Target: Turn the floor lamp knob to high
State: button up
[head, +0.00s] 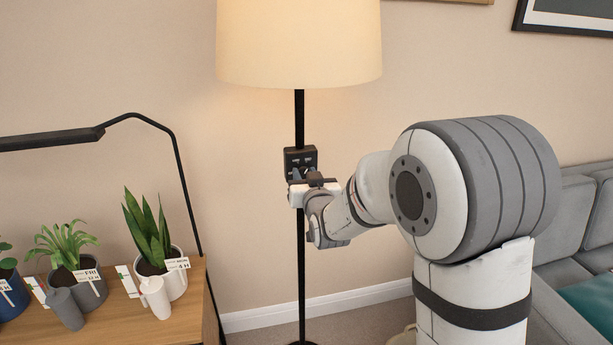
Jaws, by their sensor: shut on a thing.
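The floor lamp stands upright in the middle of the head view, with a lit cream shade (298,42) and a thin black pole (301,270). A dark control box (300,156) is mounted on the pole below the shade. My gripper (301,176) is at the lower front of this box, with its fingers shut on the knob. The knob itself is mostly hidden by the fingers, so its setting cannot be read. My arm reaches in from the right.
A grey sofa (570,215) with a teal cushion (592,300) stands at the right. The wall is close behind the lamp.

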jog(key=shift+f+b, duration=0.1)
jog(key=shift+b, duration=0.35)
jog(key=shift+m+b, duration=0.35)
jog(key=shift+m, duration=0.05)
jog(key=shift+f+b, duration=0.1)
jog(key=shift+b, duration=0.4)
jog(key=m+b, duration=1.1)
jog(key=b, duration=0.3)
jog(key=shift+d+b, duration=0.1)
jog(key=shift+b, duration=0.25)
